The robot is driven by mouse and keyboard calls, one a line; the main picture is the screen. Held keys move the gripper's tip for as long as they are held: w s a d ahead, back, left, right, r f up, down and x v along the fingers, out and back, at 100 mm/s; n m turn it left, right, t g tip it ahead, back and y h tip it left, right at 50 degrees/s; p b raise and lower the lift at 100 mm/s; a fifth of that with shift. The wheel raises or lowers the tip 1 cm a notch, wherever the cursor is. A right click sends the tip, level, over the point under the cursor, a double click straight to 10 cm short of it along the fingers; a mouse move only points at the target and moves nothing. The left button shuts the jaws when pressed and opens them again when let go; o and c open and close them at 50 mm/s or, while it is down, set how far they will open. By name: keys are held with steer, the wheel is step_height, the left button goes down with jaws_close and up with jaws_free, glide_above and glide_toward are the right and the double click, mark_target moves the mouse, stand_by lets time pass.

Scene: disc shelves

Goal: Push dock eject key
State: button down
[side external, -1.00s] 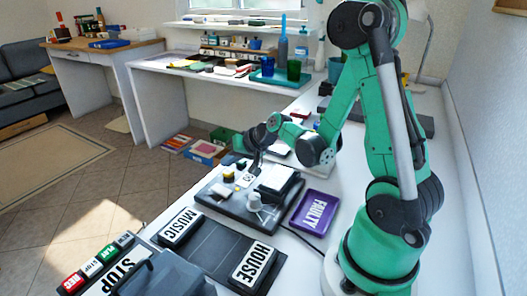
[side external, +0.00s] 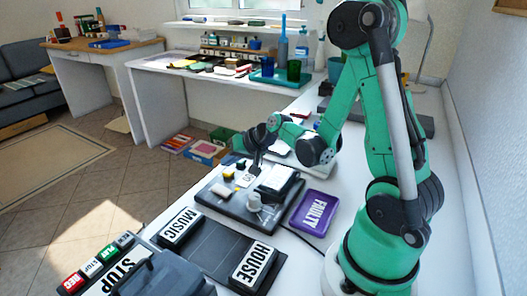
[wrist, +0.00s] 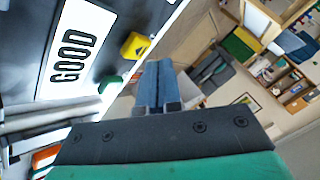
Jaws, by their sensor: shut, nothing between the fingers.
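The dark dock (side external: 222,203) lies on the white table in the side view. It bears a white GOOD label (wrist: 75,50), a yellow key (wrist: 135,45) and a green key (wrist: 108,84) in the wrist view. I cannot read which key is the eject key. My gripper (wrist: 158,64) is shut and empty, with its blue-grey fingers beside the yellow key in that picture. Contact cannot be told. In the side view my gripper (side external: 256,169) is over the far part of the dock, and its fingertips are small and dark there.
A purple FAULTY tray (side external: 314,212) lies right of the dock. MUSIC (side external: 179,227) and HOUSE (side external: 253,265) blocks lie nearer the camera. The floor drops away left of the table.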

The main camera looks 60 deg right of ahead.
mark_target(231, 173)
steer(key=shift+f, duration=0.2)
steer(key=shift+f, duration=0.25)
steer(key=shift+r, duration=0.2)
stand_by(0.5)
steer(key=shift+r, duration=0.25)
steer(key=shift+r, duration=2.5)
